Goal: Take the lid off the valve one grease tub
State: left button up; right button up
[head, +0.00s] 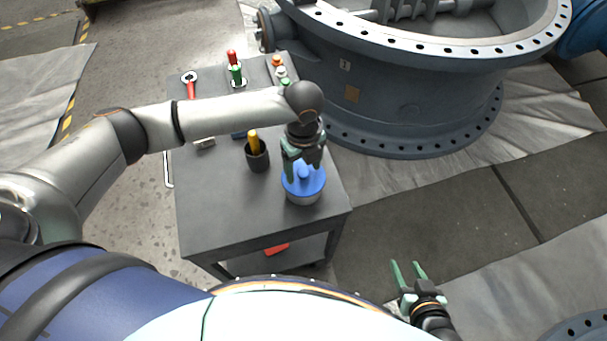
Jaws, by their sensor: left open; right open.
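The valve one grease tub (303,199) stands on the grey cart top near its front right corner. Its blue lid (318,187) sits on it, with a blue knob (303,172) in the middle. My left gripper (301,176) is open over the lid from above, its fingers near the knob. I cannot tell whether the fingers touch the knob or the lid. My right gripper (408,266) is open and empty, low at the right, away from the cart, with its fingers pointing up in the picture.
The cart (220,218) also holds a dark cup with a yellow-handled tool (256,155), a red wrench (190,84), red and green handled items (235,70) and small coloured pieces (280,70). A large flanged valve body (400,100) stands close behind the cart.

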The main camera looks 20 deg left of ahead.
pick_arm(q)
jog(key=shift+f, duration=0.3)
grip_shut()
dwell(0.4)
